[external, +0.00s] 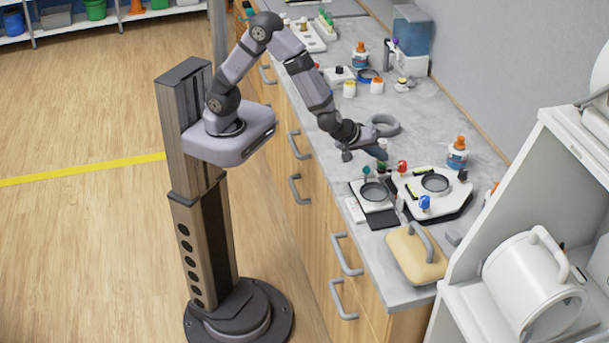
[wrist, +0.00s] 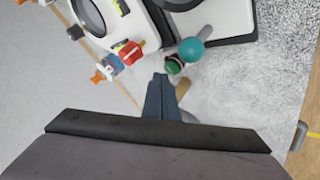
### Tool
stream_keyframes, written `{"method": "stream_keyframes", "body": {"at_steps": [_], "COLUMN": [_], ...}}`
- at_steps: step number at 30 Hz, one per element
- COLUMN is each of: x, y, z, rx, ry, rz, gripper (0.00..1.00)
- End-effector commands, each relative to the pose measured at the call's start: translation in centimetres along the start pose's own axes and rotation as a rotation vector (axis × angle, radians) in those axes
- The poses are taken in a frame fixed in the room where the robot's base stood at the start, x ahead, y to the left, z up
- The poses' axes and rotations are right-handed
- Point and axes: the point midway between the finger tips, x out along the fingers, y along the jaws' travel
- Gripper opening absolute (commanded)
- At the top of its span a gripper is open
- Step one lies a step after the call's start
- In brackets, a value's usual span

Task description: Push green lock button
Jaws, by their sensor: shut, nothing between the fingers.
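A dark green round button (wrist: 174,66) shows in the wrist view, just ahead and to the right of my fingertips. It looks to sit low beside a teal ball knob (wrist: 191,49) on a grey shaft. The teal knob also shows in the external view (external: 366,170), at the back of a small white and black device (external: 358,194). My gripper (wrist: 161,77) is shut and empty, its tips close to the green button; I cannot tell whether they touch. In the external view my gripper (external: 381,152) hangs over the counter behind the devices, partly hiding the button.
A white device with a red knob (external: 402,167) and a blue knob (external: 424,203) stands to the right on the grey counter (external: 405,291). A tan block with a handle (external: 416,257) is in front. An orange-capped bottle (external: 457,154) and a grey ring (external: 385,125) are nearby.

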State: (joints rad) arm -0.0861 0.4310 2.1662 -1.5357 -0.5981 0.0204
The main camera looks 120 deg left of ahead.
Motion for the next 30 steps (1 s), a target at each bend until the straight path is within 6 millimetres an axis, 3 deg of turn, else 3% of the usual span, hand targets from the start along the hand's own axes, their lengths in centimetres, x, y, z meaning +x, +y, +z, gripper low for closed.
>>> {"method": "stream_keyframes", "body": {"at_steps": [30], "x": [0.63], "y": [-0.48], "z": [0.5], "rx": [0.0], "ry": [0.0], "rz": [-0.001], "gripper": [0.0]}}
